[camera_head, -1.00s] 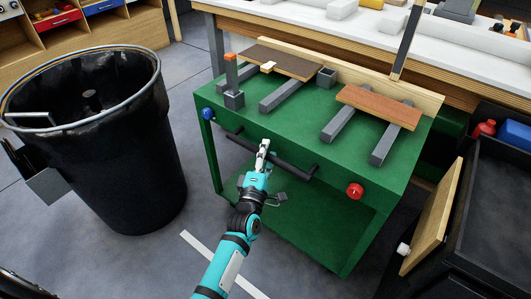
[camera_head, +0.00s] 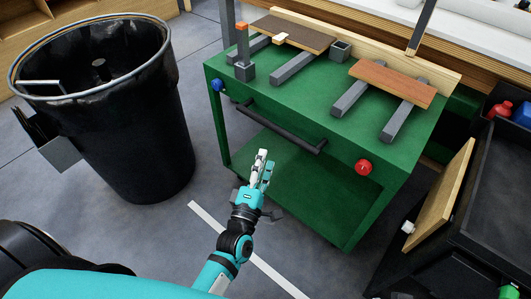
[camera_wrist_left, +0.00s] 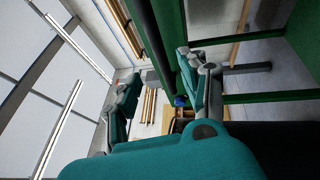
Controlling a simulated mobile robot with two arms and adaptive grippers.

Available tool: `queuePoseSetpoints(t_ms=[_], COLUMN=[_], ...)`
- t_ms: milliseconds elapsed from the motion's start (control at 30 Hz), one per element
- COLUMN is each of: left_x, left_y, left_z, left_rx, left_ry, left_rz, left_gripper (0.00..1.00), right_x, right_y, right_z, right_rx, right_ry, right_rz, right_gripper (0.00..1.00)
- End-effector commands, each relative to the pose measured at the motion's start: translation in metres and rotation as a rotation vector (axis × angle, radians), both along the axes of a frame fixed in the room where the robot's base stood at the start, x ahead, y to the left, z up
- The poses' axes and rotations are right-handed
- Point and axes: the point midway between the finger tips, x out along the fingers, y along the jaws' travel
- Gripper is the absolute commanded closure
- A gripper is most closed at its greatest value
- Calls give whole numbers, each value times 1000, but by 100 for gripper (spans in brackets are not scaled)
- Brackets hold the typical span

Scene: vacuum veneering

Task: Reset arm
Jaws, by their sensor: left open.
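My left gripper (camera_head: 264,168) is in front of the green cart (camera_head: 300,188), below and apart from its dark handle bar (camera_head: 280,126). Its two fingers are apart and nothing is seen between them. In the left wrist view the fingers of the same gripper (camera_wrist_left: 160,92) also stand apart, with only background between them. My teal arm reaches up to it from the bottom of the head view. My right gripper is not in view.
A black bin (camera_head: 130,125) stands left of the cart. Grey bars carry a dark panel (camera_head: 295,33) and a reddish-brown board (camera_head: 392,83) on the cart's top. A red knob (camera_head: 363,167) is on its front. A dark open cabinet (camera_head: 495,215) stands at right.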

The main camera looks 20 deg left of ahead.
Motion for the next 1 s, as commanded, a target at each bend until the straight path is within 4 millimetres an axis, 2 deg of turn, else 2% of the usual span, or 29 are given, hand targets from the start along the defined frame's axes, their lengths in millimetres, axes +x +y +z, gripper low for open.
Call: queuePoseSetpoints(t_ms=[567, 667, 767, 867, 1000], left_x=[0, -3, -12, -33, -76], left_y=[-2, -10, -20, -27, -22], left_z=[-2, -12, -32, -57, -90], left_rx=[31, 147, 361, 632, 986], left_ry=[21, 104, 247, 413, 622], left_rz=[-12, -60, -152, -277, -473], left_gripper=[56, 56, 56, 56, 56], right_x=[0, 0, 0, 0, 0], right_y=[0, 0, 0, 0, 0], right_z=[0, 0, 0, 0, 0], right_rx=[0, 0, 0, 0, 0], right_ry=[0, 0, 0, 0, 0], right_rz=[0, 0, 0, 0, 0], right_gripper=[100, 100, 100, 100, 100])
